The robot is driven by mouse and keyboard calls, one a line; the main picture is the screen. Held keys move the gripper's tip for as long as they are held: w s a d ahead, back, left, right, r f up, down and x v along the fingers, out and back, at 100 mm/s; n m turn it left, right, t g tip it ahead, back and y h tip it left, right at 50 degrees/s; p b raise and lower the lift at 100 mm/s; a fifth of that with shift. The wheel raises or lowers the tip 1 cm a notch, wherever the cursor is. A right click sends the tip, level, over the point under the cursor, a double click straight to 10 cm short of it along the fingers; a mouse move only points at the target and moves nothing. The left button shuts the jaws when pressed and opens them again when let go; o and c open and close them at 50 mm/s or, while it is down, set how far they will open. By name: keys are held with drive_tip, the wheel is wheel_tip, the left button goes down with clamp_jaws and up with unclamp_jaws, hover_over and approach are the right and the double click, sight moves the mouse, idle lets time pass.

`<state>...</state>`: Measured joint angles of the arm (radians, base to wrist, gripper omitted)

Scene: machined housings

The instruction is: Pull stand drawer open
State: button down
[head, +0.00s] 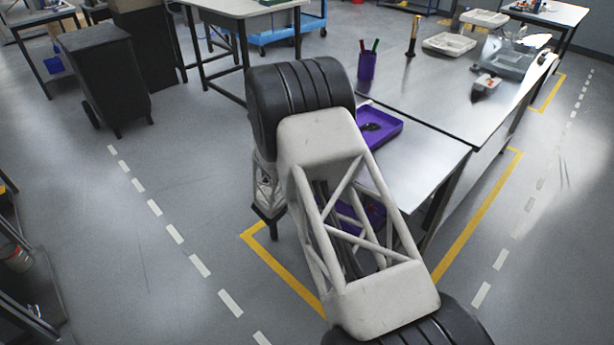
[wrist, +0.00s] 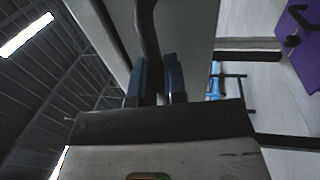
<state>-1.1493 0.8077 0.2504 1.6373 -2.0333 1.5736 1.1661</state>
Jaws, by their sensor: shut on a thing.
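In the wrist view, my gripper (wrist: 157,80) has its two blue fingers close together on either side of a dark curved bar (wrist: 147,35), which looks like the drawer handle. The fingers are shut on it. A grey panel (wrist: 190,35) behind the bar looks like the drawer front or stand side; the picture is tilted and close. How far the drawer stands out cannot be told.
A steel table (head: 445,100) runs back right of my arm. A purple tray (head: 394,131) with a dark item lies on its near end. A purple cup (head: 366,66) with pens stands farther back. A dark cabinet (head: 105,75) stands left; the floor between is clear.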

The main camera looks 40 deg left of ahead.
drive_tip(key=s, duration=2.4)
drive_tip(key=c, duration=1.2)
unclamp_jaws()
drive_tip(key=shift+r, duration=0.1)
